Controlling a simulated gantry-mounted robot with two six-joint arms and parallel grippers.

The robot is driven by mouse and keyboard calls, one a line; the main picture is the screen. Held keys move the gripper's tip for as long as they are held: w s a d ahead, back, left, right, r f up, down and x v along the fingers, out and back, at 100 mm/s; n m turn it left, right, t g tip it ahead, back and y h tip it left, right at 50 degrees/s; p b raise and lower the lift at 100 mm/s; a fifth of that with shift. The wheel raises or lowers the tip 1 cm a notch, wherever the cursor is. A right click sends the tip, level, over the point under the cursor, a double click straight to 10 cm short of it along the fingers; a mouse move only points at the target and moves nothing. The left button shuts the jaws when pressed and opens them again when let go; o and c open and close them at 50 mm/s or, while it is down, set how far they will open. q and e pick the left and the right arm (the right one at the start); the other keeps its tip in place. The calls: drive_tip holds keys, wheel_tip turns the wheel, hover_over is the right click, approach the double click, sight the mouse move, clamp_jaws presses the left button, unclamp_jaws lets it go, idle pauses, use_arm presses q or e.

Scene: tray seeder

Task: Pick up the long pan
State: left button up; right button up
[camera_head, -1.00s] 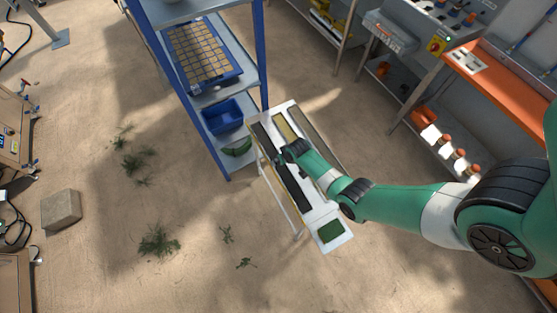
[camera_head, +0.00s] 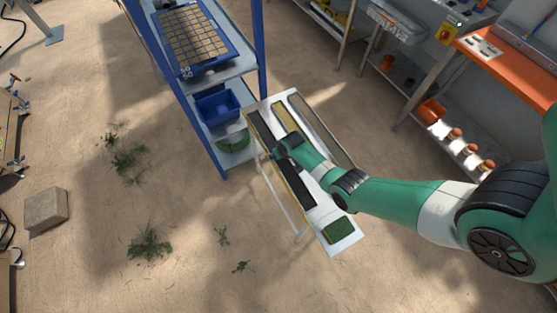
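A long dark pan (camera_head: 296,186) lies lengthwise along the left side of a narrow white table (camera_head: 322,216). Beside it lie a long yellowish strip (camera_head: 283,116) and a long grey strip (camera_head: 318,129); which of these is the long pan of the task I cannot tell for certain. My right gripper (camera_head: 276,157) is over the middle of the dark pan and hides part of it. Whether it touches the pan, and whether its fingers are open or shut, is too small to tell. My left gripper is not in view.
A green rectangular piece (camera_head: 339,229) lies at the table's near end. A blue-posted shelf holds a celled tray (camera_head: 190,40), a blue bin (camera_head: 216,106) and a green bowl (camera_head: 233,141). An orange bench (camera_head: 510,68) stands at right. The floor left of the table is mostly clear.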

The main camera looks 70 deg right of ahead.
drive_tip(key=shift+r, duration=0.1)
drive_tip(key=c, duration=1.3)
drive_tip(key=shift+r, duration=0.15)
drive_tip(key=shift+r+p, duration=0.3)
drive_tip(key=shift+p, duration=0.25)
drive_tip(key=r+p, duration=0.3)
drive_tip(key=p, duration=0.1)
drive_tip(key=shift+s+a+r, duration=0.1)
drive_tip(key=shift+a+r, duration=0.1)
drive_tip(key=shift+r, duration=0.2)
drive_tip(key=s+a+r+p, duration=0.8)
drive_tip(key=a+p, duration=0.2)
drive_tip(key=p, duration=0.3)
drive_tip(key=shift+s+a+r, duration=0.2)
drive_tip(key=shift+a+r, duration=0.1)
drive_tip(key=shift+a, duration=0.05)
